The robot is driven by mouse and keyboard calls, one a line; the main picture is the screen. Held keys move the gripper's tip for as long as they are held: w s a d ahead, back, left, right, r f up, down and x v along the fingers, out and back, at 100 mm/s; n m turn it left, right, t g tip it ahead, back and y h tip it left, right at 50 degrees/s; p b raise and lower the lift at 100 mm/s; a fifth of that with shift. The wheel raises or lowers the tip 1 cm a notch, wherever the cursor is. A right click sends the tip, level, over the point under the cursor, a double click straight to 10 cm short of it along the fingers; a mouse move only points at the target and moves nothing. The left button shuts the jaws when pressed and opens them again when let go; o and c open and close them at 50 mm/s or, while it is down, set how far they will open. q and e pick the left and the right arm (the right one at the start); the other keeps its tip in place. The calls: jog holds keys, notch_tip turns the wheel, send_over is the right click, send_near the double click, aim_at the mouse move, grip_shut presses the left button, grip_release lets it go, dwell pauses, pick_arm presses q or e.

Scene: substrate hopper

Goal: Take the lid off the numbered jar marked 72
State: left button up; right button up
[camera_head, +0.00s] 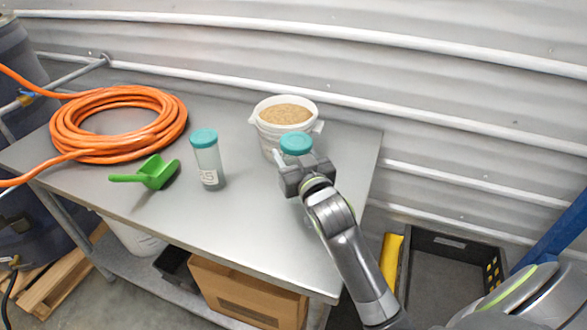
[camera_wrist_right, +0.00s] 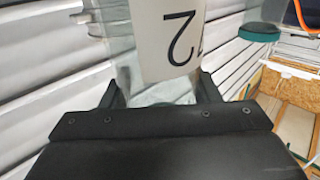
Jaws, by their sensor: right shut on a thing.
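A clear jar with a teal lid (camera_head: 296,143) stands at the back right of the table, in front of the white bucket. My right gripper (camera_head: 306,174) is shut on its body and hides most of it in the head view. In the right wrist view, the jar (camera_wrist_right: 125,50) is between the fingers of the right gripper (camera_wrist_right: 160,95). Its white label (camera_wrist_right: 170,35) shows an upside-down 2; the other digit is mostly cut off. I cannot tell whether the jar touches the table. A second teal-lidded jar (camera_head: 207,160), its label ending in 5, stands upright further left. My left gripper is not in view.
The grey table (camera_head: 240,235) also holds a coiled orange hose (camera_head: 175,118), a green scoop (camera_head: 155,172) and a white bucket (camera_head: 262,125) of tan substrate. The front middle is clear. A corrugated wall (camera_head: 450,75) rises behind. A black crate (camera_head: 455,240) stands right of the table.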

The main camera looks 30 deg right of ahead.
aim_at(293, 136)
notch_tip(293, 136, up, 6)
jog(key=shift+f, duration=0.2)
jog(key=o, duration=0.3)
jog(key=c, duration=0.6)
jog(key=s+a+r+n+y, duration=0.1)
jog(key=s+a+r+y, duration=0.1)
jog(key=s+a, duration=0.4)
jog(key=shift+a+r, duration=0.55)
jog(key=shift+a, duration=0.15)
